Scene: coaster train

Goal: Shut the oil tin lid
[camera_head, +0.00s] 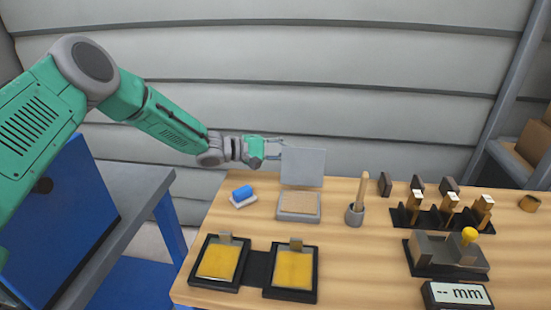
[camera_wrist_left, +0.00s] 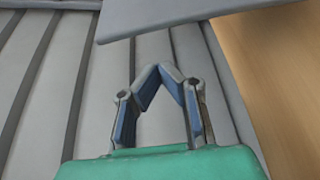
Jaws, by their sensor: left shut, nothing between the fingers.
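The oil tin (camera_head: 298,207) is a low grey box on the wooden table, with a tan surface inside it. Its grey lid (camera_head: 303,167) stands raised, close to upright, at the tin's back edge. My left gripper (camera_head: 281,149) is at the lid's upper left edge, shut and empty; whether it touches the lid is not clear. In the left wrist view the gripper's fingertips (camera_wrist_left: 165,72) meet in a point, and the grey lid (camera_wrist_left: 190,14) crosses the top of the picture, apart from them. My right gripper is not in either view.
A blue roll on a white block (camera_head: 243,198) lies left of the tin, and a cup with a wooden stick (camera_head: 355,213) stands right of it. Two yellow pads (camera_head: 291,271) are in front. Black racks and a gauge (camera_head: 456,294) fill the right side.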

